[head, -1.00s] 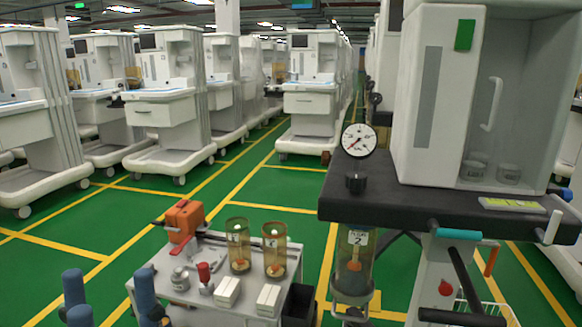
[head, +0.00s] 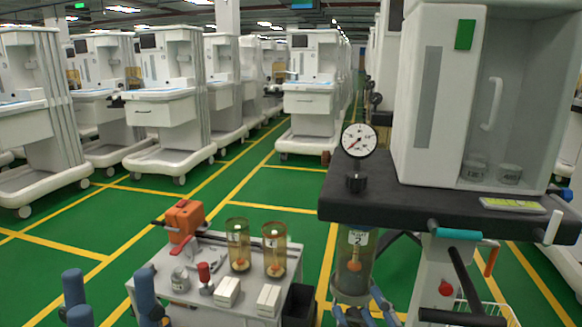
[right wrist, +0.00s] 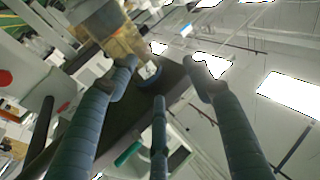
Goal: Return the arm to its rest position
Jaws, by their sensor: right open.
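My left gripper (head: 112,293) is at the lower left of the head view, its blue fingers spread apart and nothing between them. My right gripper (head: 367,314) shows its blue fingers at the bottom of the head view, just below the canister labelled 2 (head: 356,262) under the dark cart shelf. In the right wrist view the right gripper's fingers (right wrist: 165,82) are spread wide. An amber canister (right wrist: 110,38) is beyond them at the top left, and no held object shows. Most of the right arm is out of the head view.
A grey side table (head: 200,297) holds two amber canisters (head: 238,247), an orange device (head: 184,221) and white boxes (head: 227,291). The cart's black shelf (head: 420,203) with a pressure gauge (head: 358,140) overhangs at right. Green floor (head: 285,190) lies open behind.

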